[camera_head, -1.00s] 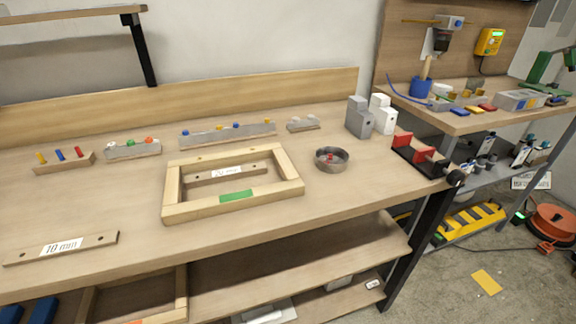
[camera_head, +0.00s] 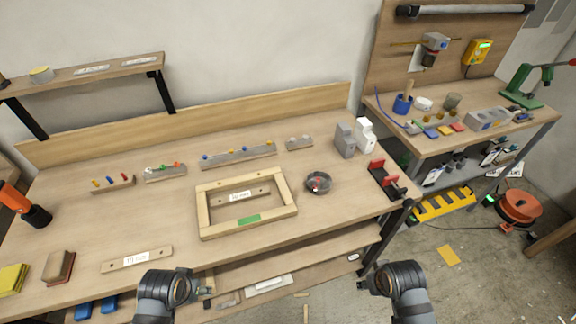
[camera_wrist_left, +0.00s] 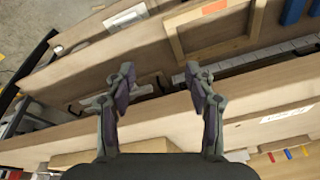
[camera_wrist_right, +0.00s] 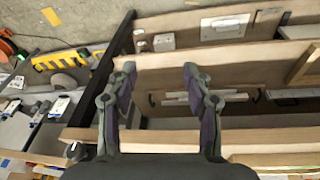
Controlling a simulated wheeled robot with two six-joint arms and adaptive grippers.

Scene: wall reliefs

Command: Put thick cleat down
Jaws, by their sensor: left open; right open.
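A wooden cleat with a white label (camera_head: 240,196) lies inside the light wooden frame (camera_head: 208,230) on the workbench; its label looked like 20 mm a second ago. A second labelled cleat (camera_head: 137,258) lies flat near the bench's front left edge; its label looked like 10 mm. My left gripper (camera_head: 207,291) is in front of the bench edge, open and empty; its open fingers show in the left wrist view (camera_wrist_left: 158,78). My right gripper (camera_head: 362,285) is in front of the bench's right part, open and empty, also in the right wrist view (camera_wrist_right: 158,78). Neither touches a cleat.
A round dish (camera_head: 318,184) and a red-jawed black fixture (camera_head: 385,180) stand right of the frame. Peg strips (camera_head: 237,158) line the back. Sanding blocks (camera_head: 58,267) lie at the left front. Bare bench top surrounds the frame. A lower shelf (camera_head: 325,246) runs underneath.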

